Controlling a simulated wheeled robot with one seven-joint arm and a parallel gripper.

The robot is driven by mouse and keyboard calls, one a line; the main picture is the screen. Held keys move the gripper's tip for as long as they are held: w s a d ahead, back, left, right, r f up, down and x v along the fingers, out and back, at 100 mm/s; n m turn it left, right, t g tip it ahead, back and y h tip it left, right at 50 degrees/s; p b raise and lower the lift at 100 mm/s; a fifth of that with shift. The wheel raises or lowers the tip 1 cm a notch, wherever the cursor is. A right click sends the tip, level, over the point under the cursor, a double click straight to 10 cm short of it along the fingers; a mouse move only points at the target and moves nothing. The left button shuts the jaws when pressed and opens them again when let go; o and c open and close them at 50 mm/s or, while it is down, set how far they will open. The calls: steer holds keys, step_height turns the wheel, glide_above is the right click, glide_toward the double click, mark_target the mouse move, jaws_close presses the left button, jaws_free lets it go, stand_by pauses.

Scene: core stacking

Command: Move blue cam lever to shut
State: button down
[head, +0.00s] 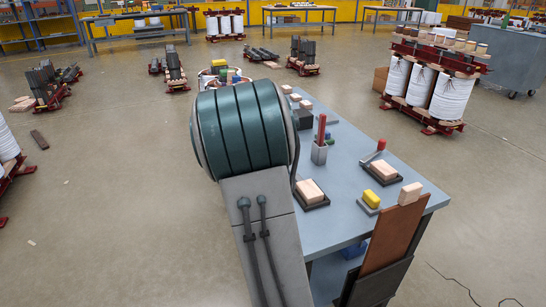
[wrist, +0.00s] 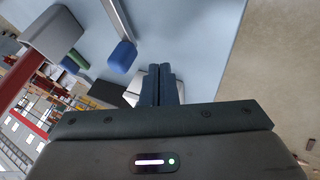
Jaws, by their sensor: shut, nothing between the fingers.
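The blue cam lever shows in the wrist view as a blue knob (wrist: 122,56) on the end of a grey metal bar (wrist: 112,18) over the pale blue tabletop. My gripper (wrist: 161,68) is shut and empty, its two dark fingers pressed together. The fingertips lie just right of the blue knob in the wrist picture, with a visible gap between them. A pale and dark block shows beside the fingers, partly hidden. In the head view my arm covers my gripper, and I cannot make out the blue lever there.
On the table (head: 345,215) stand a grey cup (head: 319,154) with a red stick, a red-knobbed lever (head: 376,151), a yellow block (head: 371,198) and wooden blocks (head: 311,192) on dark trays. A brown panel (head: 393,238) stands at the near right edge. Open floor lies left.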

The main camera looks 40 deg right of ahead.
steer(key=w+a+p+v, duration=0.1)
steer(key=p+v, duration=0.1)
steer(key=v, duration=0.8)
steer(key=shift+a, duration=0.3)
steer(key=shift+s, duration=0.1)
steer(key=s+a+r+y+p, duration=0.2)
steer(key=s+a+r+p, duration=0.2)
steer(key=s+a+p, duration=0.2)
steer(key=s+a+r+n+y+p, duration=0.1)
steer(key=s+a+r+p, duration=0.4)
steer(key=s, duration=0.5)
steer(key=s+a+r+n+g+y+p, duration=0.1)
steer(key=s+a+r+y+p, duration=0.2)
steer(key=s+a+r+p, duration=0.2)
steer(key=s+a+p, duration=0.2)
steer(key=a+p, duration=0.2)
steer(key=shift+s+a+r, duration=0.25)
steer(key=shift+s, duration=0.15)
